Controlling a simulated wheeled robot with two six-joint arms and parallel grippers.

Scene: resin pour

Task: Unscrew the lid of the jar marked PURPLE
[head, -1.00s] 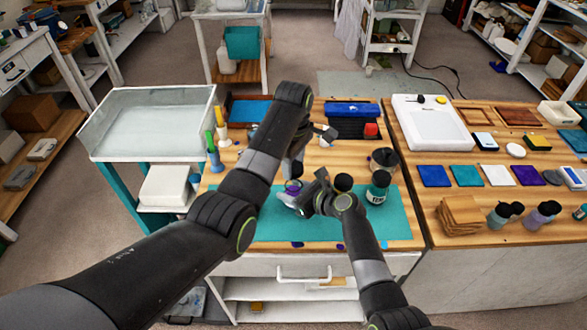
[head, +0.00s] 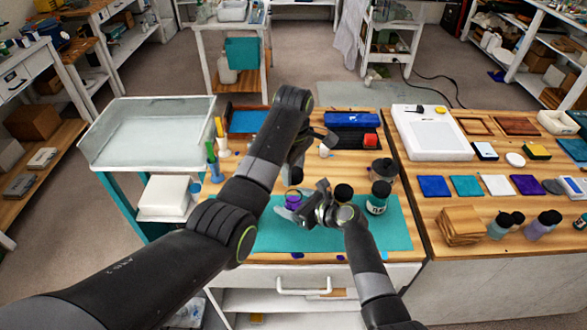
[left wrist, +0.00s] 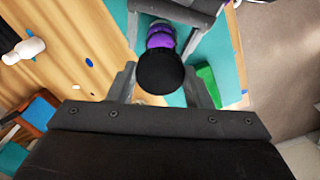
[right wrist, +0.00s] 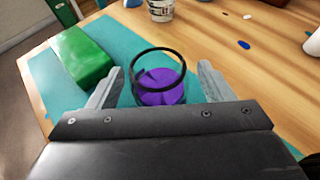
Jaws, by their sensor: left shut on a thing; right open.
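The purple jar (right wrist: 160,88) stands on the teal mat with its top open: a dark ring-shaped rim shows, with purple inside. It also shows in the head view (head: 293,200); its label is not readable. My left gripper (left wrist: 163,82) is shut on the round black lid (left wrist: 160,72), above the jar, which shows purple behind the lid in the left wrist view. The lid appears apart from the jar. My right gripper (right wrist: 156,86) is open, with a finger on each side of the jar, low near the mat.
A green block (right wrist: 82,56) lies on the teal mat (head: 390,235) close by. A grey-white tray cart (head: 150,140) stands at the left.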

